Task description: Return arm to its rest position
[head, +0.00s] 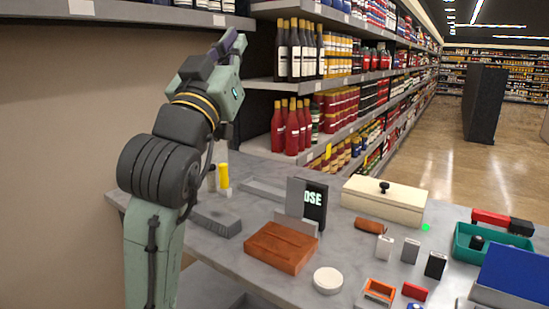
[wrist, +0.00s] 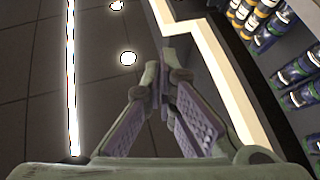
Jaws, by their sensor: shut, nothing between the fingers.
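My arm stands at the left of the head view, raised above the grey counter (head: 215,258). Its upper part is folded up and tilts to the upper right, in front of the shelves. The fingers are not clearly seen in the head view. In the wrist view my gripper (wrist: 163,80) is shut and empty, with its fingertips together. Behind it the wrist view shows a dark ceiling with lights and, at the right, shelves of bottles. My gripper touches nothing.
The counter holds a brown wooden block (head: 282,247), a cream box with a black knob (head: 385,200), a white round piece (head: 328,280), a teal tray (head: 462,250) and a blue panel (head: 515,272). Bottle shelves (head: 300,88) stand behind the arm. A beige wall (head: 60,150) is at the left.

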